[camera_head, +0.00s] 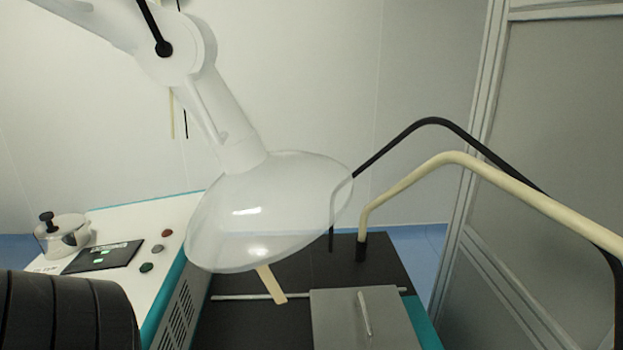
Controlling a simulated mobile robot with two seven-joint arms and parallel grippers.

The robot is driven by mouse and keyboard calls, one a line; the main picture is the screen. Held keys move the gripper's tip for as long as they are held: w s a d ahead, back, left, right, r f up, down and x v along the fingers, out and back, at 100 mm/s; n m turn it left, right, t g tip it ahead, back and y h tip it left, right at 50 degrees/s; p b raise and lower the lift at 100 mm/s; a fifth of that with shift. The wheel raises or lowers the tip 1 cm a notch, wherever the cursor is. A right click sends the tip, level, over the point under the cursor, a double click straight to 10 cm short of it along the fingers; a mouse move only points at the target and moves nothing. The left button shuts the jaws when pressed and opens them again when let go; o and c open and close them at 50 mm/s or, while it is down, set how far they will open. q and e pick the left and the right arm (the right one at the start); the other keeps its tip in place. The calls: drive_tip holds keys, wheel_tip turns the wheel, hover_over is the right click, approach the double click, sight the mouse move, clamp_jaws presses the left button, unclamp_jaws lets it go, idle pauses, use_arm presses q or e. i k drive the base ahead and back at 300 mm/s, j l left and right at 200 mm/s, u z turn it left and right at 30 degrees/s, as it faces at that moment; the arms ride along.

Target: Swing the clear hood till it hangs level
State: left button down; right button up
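The clear hood (285,225) is a wide, see-through dome in the middle of the view. It hangs at the lower end of a thick white jointed arm (215,110) that comes down from the upper left. The hood is tilted: its right edge sits higher than its lower left edge. It hangs above the dark machine top, apart from it as far as I can see. Neither of my grippers shows in this view, and nothing is seen holding the hood.
A white panel with buttons (166,233), a dark display (103,256) and a metal pot-like part (62,236) is at left. A grey lid with a handle (365,315) lies below the hood. Bent black (432,121) and cream (455,158) tubes rise at right.

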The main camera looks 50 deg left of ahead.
sight(263, 215)
drive_tip(key=u, duration=1.7)
drive_tip(key=k+l+z, duration=0.2)
drive_tip(key=k+z, duration=0.25)
drive_tip(key=i+j, duration=0.15)
drive_tip(key=i, duration=0.3)
